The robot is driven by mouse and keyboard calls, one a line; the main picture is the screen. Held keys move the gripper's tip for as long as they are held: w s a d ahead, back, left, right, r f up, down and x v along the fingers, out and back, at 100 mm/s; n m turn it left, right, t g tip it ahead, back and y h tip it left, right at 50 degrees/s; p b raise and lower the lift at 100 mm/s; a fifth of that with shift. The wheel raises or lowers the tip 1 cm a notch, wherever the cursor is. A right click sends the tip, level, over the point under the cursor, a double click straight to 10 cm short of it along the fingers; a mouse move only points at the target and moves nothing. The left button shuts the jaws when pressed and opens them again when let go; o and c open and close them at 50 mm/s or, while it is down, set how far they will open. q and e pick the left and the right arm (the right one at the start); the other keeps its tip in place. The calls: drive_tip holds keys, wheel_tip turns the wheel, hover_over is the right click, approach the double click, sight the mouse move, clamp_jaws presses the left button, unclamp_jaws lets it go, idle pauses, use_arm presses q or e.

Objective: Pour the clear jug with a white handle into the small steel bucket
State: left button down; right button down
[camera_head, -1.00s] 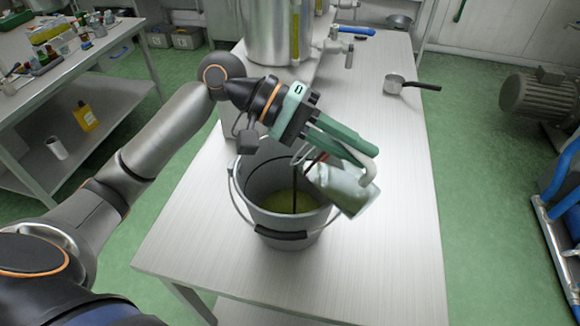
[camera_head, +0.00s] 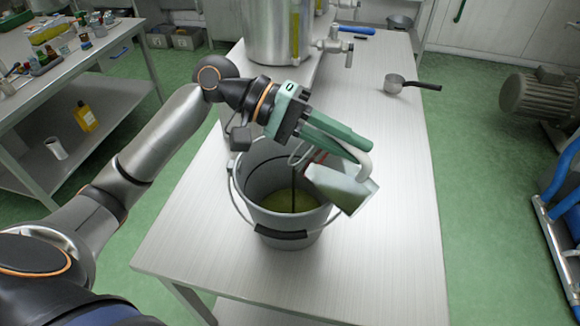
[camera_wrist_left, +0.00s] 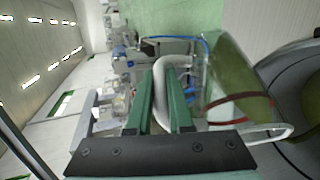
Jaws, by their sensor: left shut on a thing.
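The clear jug (camera_head: 338,188) is tipped well over above the steel bucket, its mouth end toward the bucket's inside. My left gripper (camera_head: 362,153) is shut on its white handle (camera_head: 364,165). In the left wrist view the handle (camera_wrist_left: 172,62) sits between the green fingers, and the jug (camera_wrist_left: 240,85) shows greenish liquid and a red band. The jug's mouth is partly hidden. My right gripper is not in view.
The bucket stands on a pale table (camera_head: 380,240), clear to the right and in front. A large steel tank (camera_head: 275,30) with a tap (camera_head: 335,46) stands behind. A small pan (camera_head: 394,83) lies at the back right.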

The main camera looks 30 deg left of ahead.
use_arm(q)
drive_tip(key=shift+w+a+f+h+b, duration=0.15)
drive_tip(key=shift+a+h+b, duration=0.2)
drive_tip(key=shift+a, duration=0.2)
drive_tip(key=shift+w+a+r+h+b, duration=0.15)
drive_tip(key=shift+a+h+b, duration=0.15)
drive_tip(key=shift+a, duration=0.2)
drive_tip(key=shift+w+a+f+n+h+b, duration=0.1)
drive_tip(key=shift+a+f+n+h+b, duration=0.15)
drive_tip(key=shift+a+n+b, duration=0.15)
idle(0.5)
drive_tip(key=shift+r, duration=0.1)
drive_tip(key=shift+s+d+r+m+y+p, duration=0.15)
drive_tip(key=shift+d+r+y+p, duration=0.1)
drive_tip(key=shift+d+r+p, duration=0.25)
drive_tip(key=shift+s+d+r+m+y+p, duration=0.15)
drive_tip(key=shift+d+r+y+p, duration=0.1)
drive_tip(key=shift+p, duration=0.45)
drive_tip(key=shift+s+d+y+p, duration=0.25)
drive_tip(key=shift+d+y+p, duration=0.35)
drive_tip(key=shift+d, duration=0.45)
drive_tip(key=shift+d+f+b, duration=0.25)
drive_tip(key=shift+f+b, duration=0.2)
drive_tip(key=shift+f, duration=0.05)
drive_tip(key=shift+y, duration=0.3)
drive_tip(key=shift+m, duration=0.3)
